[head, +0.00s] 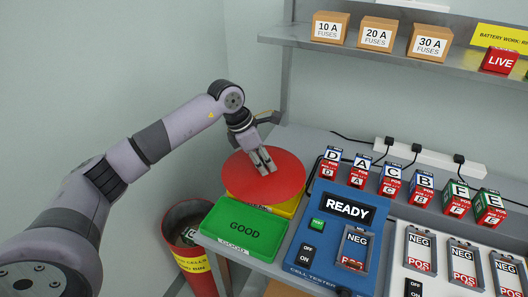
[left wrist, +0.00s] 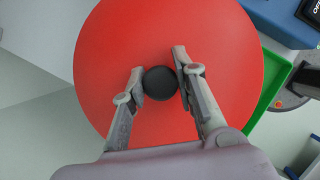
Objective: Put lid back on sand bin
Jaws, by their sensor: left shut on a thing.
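The round red lid (head: 265,178) is over the yellow tray (head: 285,208) at the bench's left end. It fills much of the left wrist view (left wrist: 110,60), with a black knob (left wrist: 160,83) at its middle. My left gripper (head: 264,166) is shut on this knob, one finger on each side; it also shows in the left wrist view (left wrist: 158,78). I cannot tell whether the lid touches the tray. The red sand bin (head: 196,264), with a yellow label, stands left of the bench. My right gripper is out of view.
A green GOOD tray (head: 244,229) sits in front of the lid, between it and the bench edge. A blue cell tester (head: 330,232) reading READY stands to the right. Several lettered cells (head: 392,180) line the back. A shelf (head: 390,50) with fuse boxes hangs above.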

